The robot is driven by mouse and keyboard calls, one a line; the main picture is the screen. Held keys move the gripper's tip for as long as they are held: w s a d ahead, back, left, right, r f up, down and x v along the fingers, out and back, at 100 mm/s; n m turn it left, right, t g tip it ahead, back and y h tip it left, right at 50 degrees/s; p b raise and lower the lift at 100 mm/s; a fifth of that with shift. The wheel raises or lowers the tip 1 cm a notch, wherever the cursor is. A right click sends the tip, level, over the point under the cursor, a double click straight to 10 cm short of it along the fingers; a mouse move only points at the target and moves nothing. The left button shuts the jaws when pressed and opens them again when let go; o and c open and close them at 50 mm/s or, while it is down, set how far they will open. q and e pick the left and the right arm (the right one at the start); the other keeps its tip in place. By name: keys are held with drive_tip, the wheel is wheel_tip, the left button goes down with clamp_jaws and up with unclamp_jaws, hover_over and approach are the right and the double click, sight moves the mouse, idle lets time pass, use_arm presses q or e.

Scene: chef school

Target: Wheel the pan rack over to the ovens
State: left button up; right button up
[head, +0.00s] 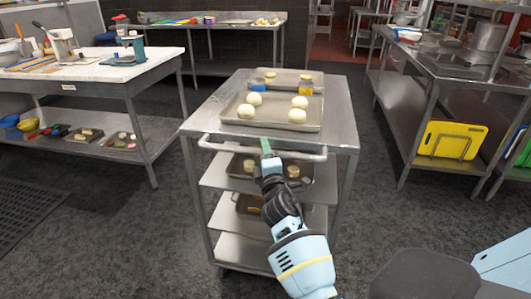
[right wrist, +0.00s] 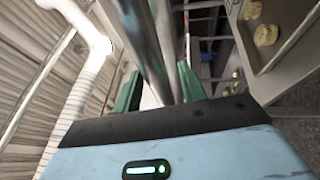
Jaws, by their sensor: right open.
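The pan rack (head: 345,128) is a steel trolley with a flat top and several shelves below, standing in the middle of the head view. Its pale handle bar (head: 225,147) runs across the near side. My right gripper (head: 266,148) is at the middle of this handle, green fingertips pointing away from me. In the right wrist view the open green fingers (right wrist: 160,90) stand on either side of steel bars, not visibly clamped. A tray (head: 272,126) with dough balls sits on top. My left gripper is out of view. I cannot make out any ovens.
A white-topped worktable (head: 105,74) stands to the left, and a steel counter (head: 420,62) with a yellow board (head: 450,140) to the right. Another table (head: 205,25) is behind. Dark floor (head: 370,200) is clear on both sides of the rack.

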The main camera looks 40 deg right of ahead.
drive_tip(key=shift+c, duration=0.2)
clamp_jaws()
drive_tip(key=shift+f, duration=0.1)
